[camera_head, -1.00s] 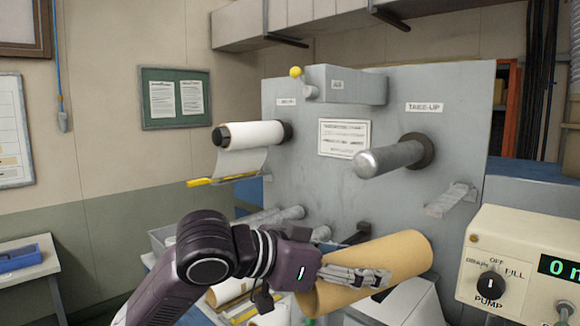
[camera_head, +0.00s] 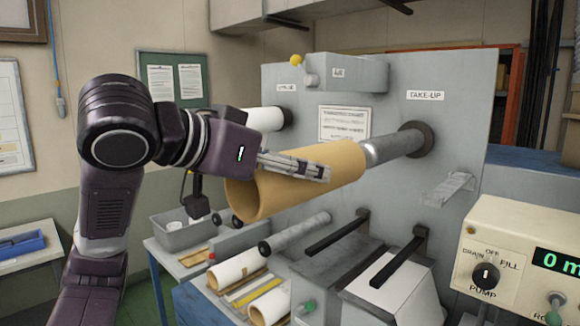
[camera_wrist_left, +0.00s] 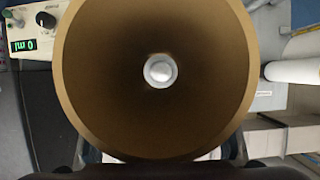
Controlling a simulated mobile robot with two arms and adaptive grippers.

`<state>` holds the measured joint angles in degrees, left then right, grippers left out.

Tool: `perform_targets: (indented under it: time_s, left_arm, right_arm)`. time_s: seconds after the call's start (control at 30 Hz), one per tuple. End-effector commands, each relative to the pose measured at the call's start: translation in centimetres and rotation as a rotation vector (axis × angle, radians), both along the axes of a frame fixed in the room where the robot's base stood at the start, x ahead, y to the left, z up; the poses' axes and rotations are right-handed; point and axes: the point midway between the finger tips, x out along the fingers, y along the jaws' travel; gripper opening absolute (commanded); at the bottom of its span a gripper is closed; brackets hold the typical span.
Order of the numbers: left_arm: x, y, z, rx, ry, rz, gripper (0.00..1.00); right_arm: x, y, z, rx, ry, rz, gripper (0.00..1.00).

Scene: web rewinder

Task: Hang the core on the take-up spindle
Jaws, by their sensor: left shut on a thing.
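My left gripper (camera_head: 322,172) is shut on the tan cardboard core (camera_head: 268,190), with its fingers lying along the core's side. The core is a hollow tube, its open near end facing lower left. Its far end meets the outer part of the grey take-up spindle (camera_head: 395,148), below the TAKE-UP label, and hides the spindle's tip in the head view. In the left wrist view, I look down the core's bore (camera_wrist_left: 110,75) and see the spindle's round tip (camera_wrist_left: 160,70) near its centre. I cannot tell how far the tip is inside. My right gripper is not in view.
A white roll (camera_head: 265,119) hangs on the upper left spindle, partly behind my left arm. Below the core are rollers and two black bars (camera_head: 400,265). The pump box (camera_head: 525,250) stands at the right. A grey bin (camera_head: 185,232) sits on the table.

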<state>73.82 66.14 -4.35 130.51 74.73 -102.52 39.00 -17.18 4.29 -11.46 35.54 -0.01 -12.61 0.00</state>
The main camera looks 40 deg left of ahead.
Motion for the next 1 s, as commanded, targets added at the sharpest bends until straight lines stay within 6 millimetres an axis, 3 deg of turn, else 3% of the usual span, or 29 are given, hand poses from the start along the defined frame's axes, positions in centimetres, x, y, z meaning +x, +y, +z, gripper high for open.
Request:
perform_targets:
  time_s: [1.0]
  left_arm:
    - [7.2,-0.6,0.2,0.0,-0.001,-0.001,0.32]
  right_arm:
    - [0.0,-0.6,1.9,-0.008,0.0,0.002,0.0]
